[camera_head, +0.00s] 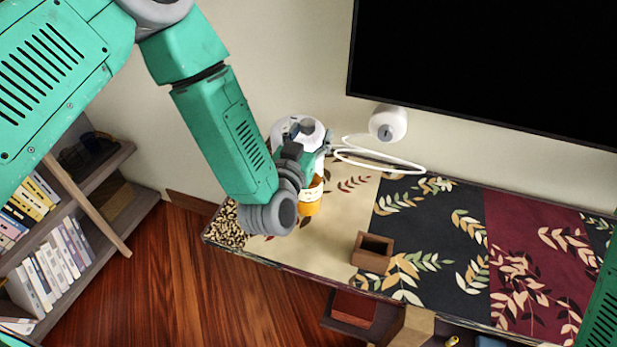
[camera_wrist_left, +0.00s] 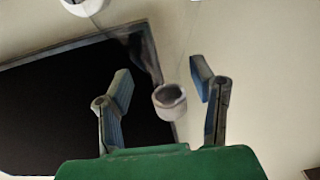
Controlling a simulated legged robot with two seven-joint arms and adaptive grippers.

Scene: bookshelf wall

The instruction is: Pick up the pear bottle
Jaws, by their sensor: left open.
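An orange bottle with a pale label (camera_head: 312,196), which looks like the pear bottle, stands on the patterned table top near its left end. Its upper part is hidden behind my left gripper and wrist. My left gripper (camera_head: 308,140) is in front of and above the bottle in the head view, pointing toward the wall. In the left wrist view its fingers (camera_wrist_left: 161,78) are spread apart with nothing held between them. The bottle does not show in that view. My right gripper is out of view; only part of a green arm shows at the right edge.
A small brown open box (camera_head: 372,253) stands right of the bottle. White wall-side fixtures (camera_head: 388,122) and a looped white cable (camera_head: 380,160) lie behind. A large black screen (camera_head: 480,65) hangs above. A bookshelf (camera_head: 60,250) stands at left. The table's right part looks clear.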

